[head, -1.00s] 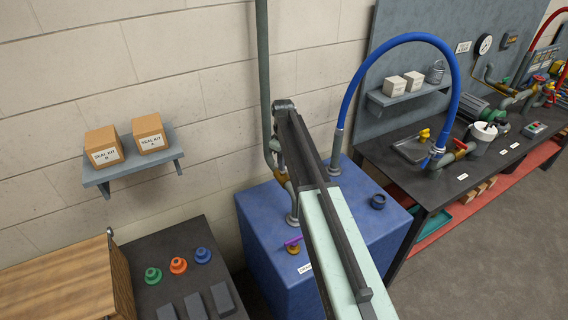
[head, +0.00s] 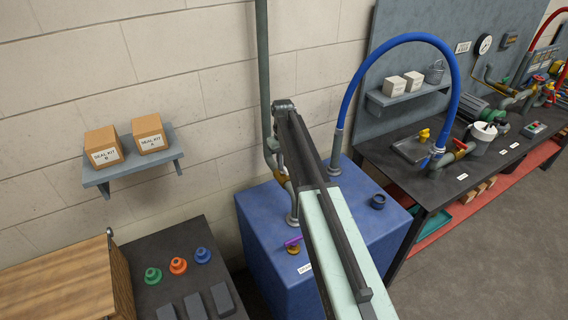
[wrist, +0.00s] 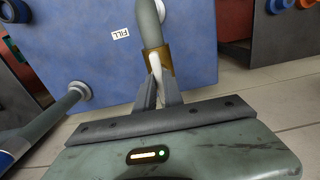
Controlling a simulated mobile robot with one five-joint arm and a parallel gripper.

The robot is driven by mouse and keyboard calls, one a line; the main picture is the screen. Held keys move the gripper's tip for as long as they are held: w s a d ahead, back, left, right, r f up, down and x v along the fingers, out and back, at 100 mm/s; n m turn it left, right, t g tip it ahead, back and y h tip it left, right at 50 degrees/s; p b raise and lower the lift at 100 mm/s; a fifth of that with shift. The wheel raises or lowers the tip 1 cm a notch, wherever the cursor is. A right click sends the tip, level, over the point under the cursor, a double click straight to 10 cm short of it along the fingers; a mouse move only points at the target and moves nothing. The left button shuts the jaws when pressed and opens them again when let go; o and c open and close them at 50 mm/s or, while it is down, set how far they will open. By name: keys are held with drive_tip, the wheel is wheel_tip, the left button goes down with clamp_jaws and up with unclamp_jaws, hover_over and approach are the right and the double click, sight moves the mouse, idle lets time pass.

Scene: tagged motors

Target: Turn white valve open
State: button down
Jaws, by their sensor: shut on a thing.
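The white valve handle (wrist: 154,66) shows in the wrist view as a slim white lever against a brass valve body (wrist: 165,62). The body sits on a grey pipe (wrist: 149,24) above a blue tank. My gripper (wrist: 158,88) is shut on the white handle, with one finger on each side of its lower end. The handle looks roughly in line with the pipe in this view. In the head view the brass valve body (head: 285,183) shows beside my arm, low on the vertical pipe. My gripper and the handle are hidden behind my arm there.
The blue tank (head: 262,215) carries a purple-handled valve (head: 293,241) and a blue hose (head: 345,105). A FILL label (wrist: 121,33) is on the tank. A shelf (head: 135,174) with two seal kit boxes is at left. A dark workbench (head: 385,165) stands at right.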

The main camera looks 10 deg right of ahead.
drive_tip(key=shift+w, duration=0.1)
drive_tip(key=c, duration=1.5)
unclamp_jaws()
drive_tip(key=shift+o, duration=0.2)
wheel_tip(320, 180, up, 8)
drive_tip(key=p, duration=0.8)
drive_tip(key=shift+f, duration=0.1)
drive_tip(key=shift+f, duration=0.1)
drive_tip(key=s+f+m+b, duration=0.1)
drive_tip(key=s+f+b, duration=0.2)
drive_tip(key=s, duration=0.6)
drive_tip(key=s+f+m+b, duration=0.1)
drive_tip(key=s+f+b, duration=0.3)
drive_tip(key=s, duration=0.5)
drive_tip(key=s+f+m+b, duration=0.1)
drive_tip(key=s+f+b, duration=0.3)
drive_tip(key=s, duration=0.6)
drive_tip(key=shift+d, duration=0.2)
